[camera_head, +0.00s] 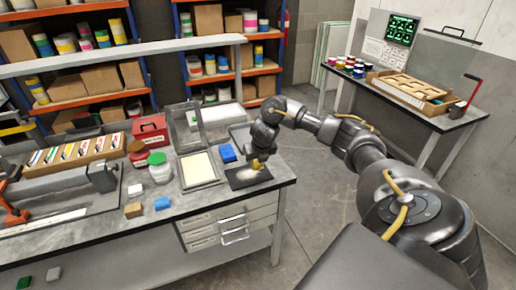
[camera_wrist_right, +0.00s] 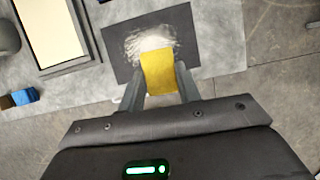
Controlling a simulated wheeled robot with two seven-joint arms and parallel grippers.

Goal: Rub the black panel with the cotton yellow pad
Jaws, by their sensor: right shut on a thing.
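The black panel (camera_head: 238,181) lies flat on the workbench near its right end. In the right wrist view the panel (camera_wrist_right: 118,50) carries a pale, whitish smeared patch around its middle. My right gripper (camera_head: 261,163) is over the panel. It is shut on the yellow pad (camera_wrist_right: 158,73), held between the two fingers, with the pad's far end over the pale patch. The pad (camera_head: 257,164) shows only as a small yellow spot in the head view. I cannot tell for sure whether it touches the panel. My left gripper is not in view.
The bench's right edge is close to the panel. A second table (camera_head: 440,122) stands at back right.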

